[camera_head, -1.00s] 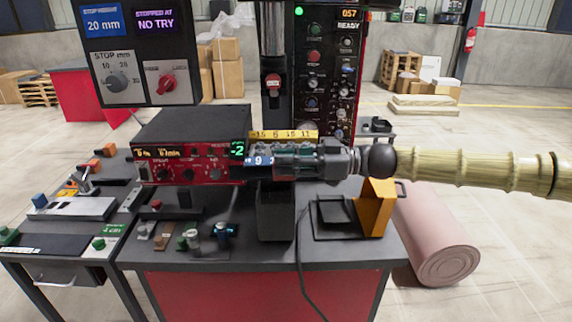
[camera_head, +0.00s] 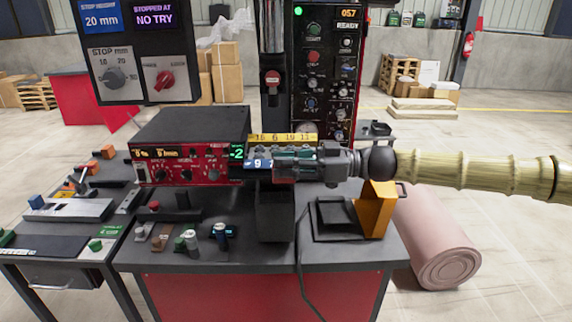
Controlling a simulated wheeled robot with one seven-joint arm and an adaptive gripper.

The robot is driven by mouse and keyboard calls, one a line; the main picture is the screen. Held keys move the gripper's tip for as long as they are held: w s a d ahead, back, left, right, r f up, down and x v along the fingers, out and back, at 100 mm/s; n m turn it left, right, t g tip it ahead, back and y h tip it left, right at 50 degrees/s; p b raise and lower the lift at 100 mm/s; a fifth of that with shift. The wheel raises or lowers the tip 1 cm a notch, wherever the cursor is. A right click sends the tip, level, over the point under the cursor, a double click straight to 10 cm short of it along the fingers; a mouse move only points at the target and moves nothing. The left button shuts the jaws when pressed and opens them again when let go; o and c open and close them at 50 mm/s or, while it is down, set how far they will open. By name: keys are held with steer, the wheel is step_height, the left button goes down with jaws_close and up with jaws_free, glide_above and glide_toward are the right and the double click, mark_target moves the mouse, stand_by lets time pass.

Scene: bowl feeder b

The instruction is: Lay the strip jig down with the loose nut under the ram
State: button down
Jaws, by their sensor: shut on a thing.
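The strip jig (camera_head: 283,139) shows as a yellow strip with black numbers, roughly level, just behind and above my gripper. My gripper (camera_head: 278,163) reaches in from the right and is shut on the jig, holding it above the bench. A blue number plate (camera_head: 257,164) shows at the gripper's left end. The ram (camera_head: 271,30) is the upright cylinder above and behind, with a red-marked block (camera_head: 272,82) at its lower part. The gripper hides much of the jig and the place below the ram. I cannot make out the loose nut.
A red-fronted feeder console (camera_head: 190,172) stands close left of the gripper. A dark post (camera_head: 275,218) rises below it. An orange block (camera_head: 375,210) and black tray (camera_head: 335,218) lie right. Small knobbed parts (camera_head: 190,240) stand front left. A cable crosses the bench.

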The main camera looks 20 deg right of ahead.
steer(key=shift+f+b, duration=0.15)
steer(key=shift+b, duration=0.15)
steer(key=c, duration=1.3)
jaws_free()
steer(key=v, duration=1.2)
